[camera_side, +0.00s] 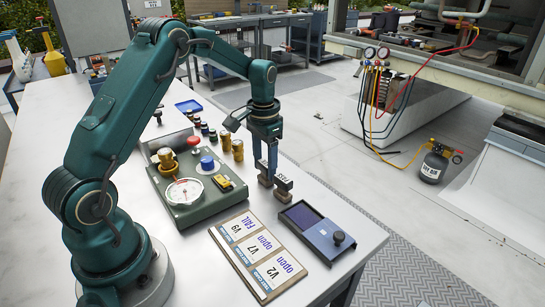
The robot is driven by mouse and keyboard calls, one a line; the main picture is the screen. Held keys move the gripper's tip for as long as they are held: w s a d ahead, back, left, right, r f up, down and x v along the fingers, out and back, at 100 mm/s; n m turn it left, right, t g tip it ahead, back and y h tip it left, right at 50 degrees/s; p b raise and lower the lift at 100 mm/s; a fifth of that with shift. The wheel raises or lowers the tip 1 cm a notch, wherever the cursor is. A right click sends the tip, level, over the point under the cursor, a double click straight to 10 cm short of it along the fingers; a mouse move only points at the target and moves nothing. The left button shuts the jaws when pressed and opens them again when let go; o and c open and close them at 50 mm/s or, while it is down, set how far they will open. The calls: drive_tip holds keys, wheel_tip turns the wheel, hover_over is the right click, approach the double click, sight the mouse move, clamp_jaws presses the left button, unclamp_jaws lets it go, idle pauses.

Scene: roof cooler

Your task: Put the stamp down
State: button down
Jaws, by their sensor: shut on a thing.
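My gripper (273,187) is shut on a small dark stamp (284,183) with pale lettering on its side. The fingers hide part of it. It is near the table's right edge, just behind the ink pad (303,215), a dark tray with a purple surface. I cannot tell whether the stamp touches the table. The tag board (232,258) lies in front and holds three cards: V9 reads FAIL, and V7 and V2 read open, all in purple.
A green gauge case (185,217) with brass fittings stands left of my gripper. Small bottles (212,135) stand behind. Bare white table lies at the front right.

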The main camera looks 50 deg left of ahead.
sight(265, 163)
drive_tip(key=c, duration=0.5)
unclamp_jaws()
drive_tip(key=s+d+r+t, duration=0.1)
drive_tip(key=s+d+r, duration=0.1)
drive_tip(key=r, duration=0.6)
drive_tip(key=s+d+r, duration=0.1)
drive_tip(key=d+r, duration=0.1)
drive_tip(key=r, duration=0.6)
drive_tip(key=s+d+f+t, duration=0.1)
drive_tip(key=s+d+t, duration=0.1)
drive_tip(key=s+d, duration=0.2)
drive_tip(key=s+d+f+t, duration=0.2)
drive_tip(key=s+d, duration=0.2)
drive_tip(key=s, duration=0.7)
drive_tip(key=shift+s+d+t, duration=0.15)
drive_tip(key=shift+d+t, duration=0.1)
drive_tip(key=shift+t, duration=0.05)
